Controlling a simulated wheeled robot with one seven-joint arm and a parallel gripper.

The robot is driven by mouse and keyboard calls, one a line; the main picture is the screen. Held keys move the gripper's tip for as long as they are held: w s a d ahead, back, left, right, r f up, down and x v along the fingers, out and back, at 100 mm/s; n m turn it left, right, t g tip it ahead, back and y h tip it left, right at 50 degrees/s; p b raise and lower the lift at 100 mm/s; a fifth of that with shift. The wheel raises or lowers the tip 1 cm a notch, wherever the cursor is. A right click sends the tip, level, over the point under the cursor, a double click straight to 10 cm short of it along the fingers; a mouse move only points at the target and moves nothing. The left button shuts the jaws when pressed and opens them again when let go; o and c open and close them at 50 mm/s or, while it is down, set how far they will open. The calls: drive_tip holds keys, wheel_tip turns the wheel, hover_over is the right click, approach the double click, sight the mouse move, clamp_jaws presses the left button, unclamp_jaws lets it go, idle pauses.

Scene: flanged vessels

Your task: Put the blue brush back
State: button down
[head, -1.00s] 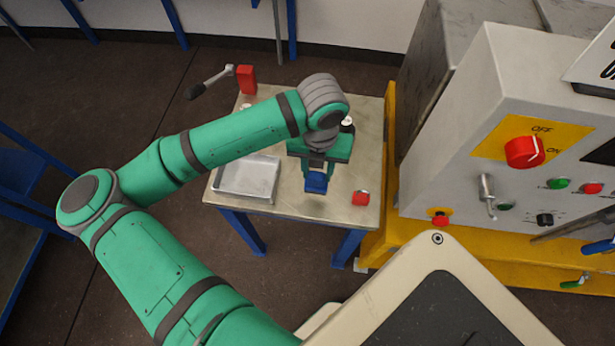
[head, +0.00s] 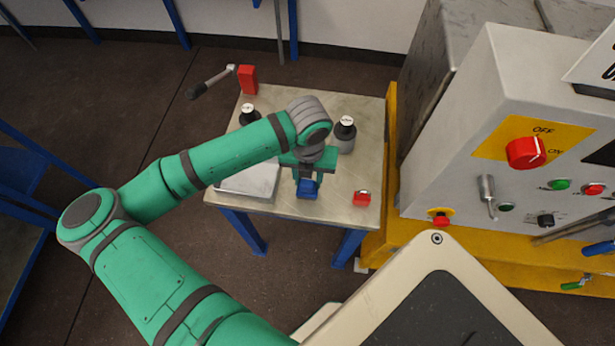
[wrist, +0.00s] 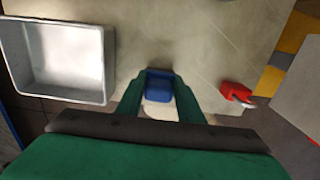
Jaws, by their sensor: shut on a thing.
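The blue brush (head: 307,188) is between the fingers of my gripper (head: 308,180), above the front part of the small table (head: 365,130). In the wrist view the blue brush (wrist: 160,88) sits between the two green fingertips of my gripper (wrist: 160,92), with a pale part below the blue. My gripper is shut on it. How far it is above the table top is hard to tell. A metal tray (head: 250,182) lies to the left, partly hidden by my arm; the wrist view shows the tray (wrist: 108,60) empty.
A red object (head: 361,198) lies right of my gripper near the table edge. Two dark bottles with white tops, one at the back left (head: 249,115) and one at the right (head: 345,130), stand on the table. A yellow-based control cabinet (head: 460,130) borders the right side.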

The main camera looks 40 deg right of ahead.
drive_tip(key=c, duration=1.2)
unclamp_jaws()
drive_tip(key=shift+r, duration=0.1)
wheel_tip(320, 180, up, 12)
drive_tip(key=shift+r, duration=0.1)
